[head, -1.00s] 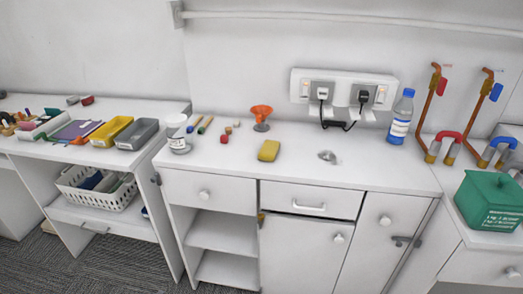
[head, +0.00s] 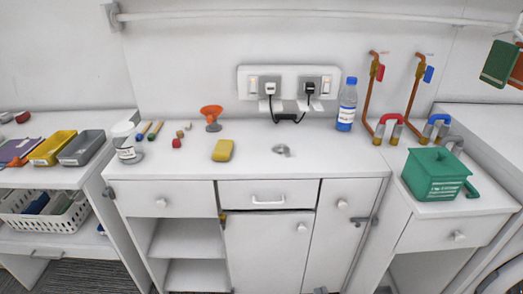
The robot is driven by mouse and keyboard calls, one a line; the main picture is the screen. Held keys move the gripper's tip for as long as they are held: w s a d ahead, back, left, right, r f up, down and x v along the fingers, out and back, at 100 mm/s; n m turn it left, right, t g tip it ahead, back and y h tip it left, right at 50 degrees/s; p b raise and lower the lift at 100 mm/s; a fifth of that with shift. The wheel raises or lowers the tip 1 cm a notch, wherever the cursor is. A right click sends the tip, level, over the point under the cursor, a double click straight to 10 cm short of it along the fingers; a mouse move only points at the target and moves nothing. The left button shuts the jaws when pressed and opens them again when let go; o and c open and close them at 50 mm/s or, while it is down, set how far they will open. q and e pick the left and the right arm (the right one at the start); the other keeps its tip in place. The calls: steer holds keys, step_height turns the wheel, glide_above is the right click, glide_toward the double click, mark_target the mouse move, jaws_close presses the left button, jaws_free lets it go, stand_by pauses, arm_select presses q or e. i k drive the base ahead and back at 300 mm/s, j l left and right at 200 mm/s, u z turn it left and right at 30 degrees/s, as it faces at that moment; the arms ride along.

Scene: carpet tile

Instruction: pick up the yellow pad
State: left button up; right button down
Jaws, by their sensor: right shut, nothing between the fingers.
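The yellow pad (head: 222,150) is a small block lying flat on the white counter (head: 255,162), left of the round metal fitting and in front of the orange funnel-like piece. Nothing touches it. Only a small grey tip of my right gripper (head: 320,290) seems to show at the bottom edge, low in front of the cabinet and well away from the pad. It is shut and empty. My left gripper is not in view.
An orange funnel-like piece (head: 211,117), a small red block (head: 177,143) and a white jar (head: 126,142) stand nearby. A water bottle (head: 346,105) stands further right, and a green box (head: 436,176) on the right-hand unit. The counter's front strip is clear.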

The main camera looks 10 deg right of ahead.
mark_target(223, 149)
steer(key=z, duration=0.4)
steer(key=i+j+z, duration=0.1)
steer(key=j+z, duration=0.8)
steer(key=j, duration=0.15)
